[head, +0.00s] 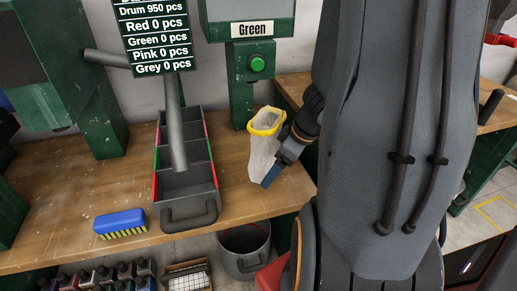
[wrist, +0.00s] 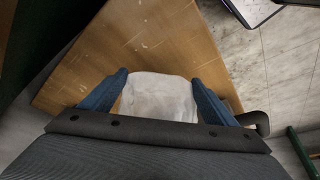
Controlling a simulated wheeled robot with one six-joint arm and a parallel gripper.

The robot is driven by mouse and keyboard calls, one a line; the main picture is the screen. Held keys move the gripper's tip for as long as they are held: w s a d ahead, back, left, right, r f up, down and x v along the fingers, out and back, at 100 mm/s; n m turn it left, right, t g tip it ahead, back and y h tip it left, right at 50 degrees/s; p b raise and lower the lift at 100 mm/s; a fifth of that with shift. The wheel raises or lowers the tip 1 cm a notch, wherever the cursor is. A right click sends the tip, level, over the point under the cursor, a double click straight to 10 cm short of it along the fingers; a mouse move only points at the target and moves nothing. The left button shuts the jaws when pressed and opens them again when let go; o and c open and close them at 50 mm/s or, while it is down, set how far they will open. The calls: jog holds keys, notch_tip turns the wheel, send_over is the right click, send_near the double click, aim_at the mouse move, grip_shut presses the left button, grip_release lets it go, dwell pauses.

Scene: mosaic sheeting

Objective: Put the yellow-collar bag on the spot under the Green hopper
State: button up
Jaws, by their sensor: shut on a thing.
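The yellow-collar bag (head: 261,160) is a whitish bag with a yellow ring round its open top. It is upright, slightly tilted, in front of the Green hopper (head: 250,30). My gripper (head: 271,178) is shut on the bag from the right. In the wrist view the pale bag (wrist: 158,97) sits between the two blue fingers of my gripper (wrist: 158,100). The Green hopper has a green button on its post. The spot under it is not clearly visible, partly behind the bag. I cannot tell whether the bag's bottom touches the bench.
A grey compartment tray (head: 187,188) with red and green dividers stands left on the wooden bench (head: 240,205). A blue brush (head: 119,223) lies at the front left. A sign (head: 158,35) lists piece counts. A grey bucket (head: 243,250) stands below the bench edge.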

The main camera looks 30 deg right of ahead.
jog(key=shift+w+d+f+b, duration=0.1)
jog(key=shift+w+d+b, duration=0.1)
jog(key=shift+w+b, duration=0.3)
jog(key=w+d+p, duration=0.1)
jog(key=w+p, duration=0.1)
jog(key=w, duration=0.2)
jog(key=w+d+p, duration=0.1)
jog(key=w, duration=0.4)
jog(key=w+d+p, duration=0.2)
jog(key=w, duration=0.3)
jog(key=shift+p, duration=0.35)
jog(key=shift+w+f, duration=0.1)
jog(key=shift+w, duration=0.1)
jog(key=shift+f, duration=1.55)
jog(key=shift+f, duration=0.15)
jog(key=o, duration=1.3)
